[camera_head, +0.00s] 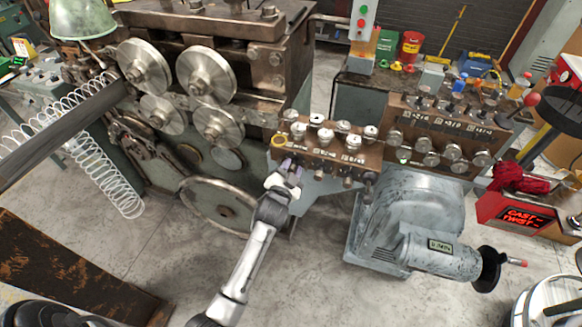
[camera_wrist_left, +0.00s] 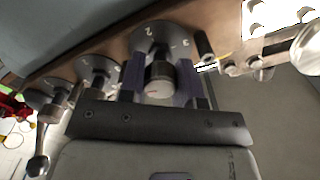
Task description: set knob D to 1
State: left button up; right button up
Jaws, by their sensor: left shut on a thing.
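My left gripper (camera_head: 284,177) is at the front left of a brown control box (camera_head: 320,148). In the left wrist view its dark purple-grey fingers (camera_wrist_left: 160,82) are shut on a round dark knob (camera_wrist_left: 159,76), one finger on each side. The knob has a reddish mark on its end face. Behind it is a grey dial plate (camera_wrist_left: 160,35) with the numerals 2 and 3 legible; the rest is hidden by the knob and fingers. I see no letter that names this knob. My right gripper is not in view.
More dials with knobs (camera_wrist_left: 97,70) stand close beside the held one in the left wrist view. A second brown box (camera_head: 440,135) with several knobs is to the right. A grey motor (camera_head: 415,235) stands below. The coiler's large wheel (camera_head: 222,207) is left of my gripper.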

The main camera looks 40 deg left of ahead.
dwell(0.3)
pick_arm(q)
jog(key=o, duration=0.9)
dwell(0.3)
